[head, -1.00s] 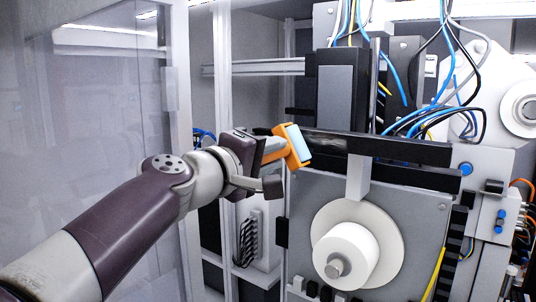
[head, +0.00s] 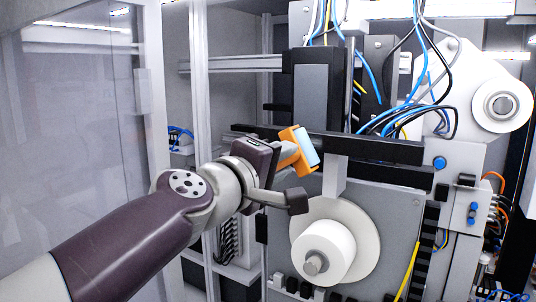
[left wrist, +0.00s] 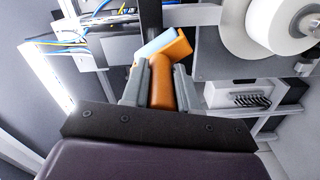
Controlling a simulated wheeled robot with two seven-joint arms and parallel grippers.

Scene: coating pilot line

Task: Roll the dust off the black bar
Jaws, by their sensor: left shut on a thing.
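A long black bar (head: 378,150) runs across the front of the machine in the head view. My left gripper (head: 284,157) is shut on the orange handle (head: 290,137) of a roller tool. Its pale blue roller (head: 306,146) stands in front of the left part of the bar; I cannot tell whether it touches. The tool hides that stretch of bar, and I cannot make out dust on the visible part. In the left wrist view, the orange handle (left wrist: 161,86) sits between both fingers, with the pale blue roller (left wrist: 160,44) beyond. My right gripper is not in view.
A white roll (head: 328,252) on a grey panel sits below the bar. Another white roll (head: 500,105) is at upper right. Blue and black cables (head: 405,115) hang above the bar. A clear panel (head: 85,120) stands at left.

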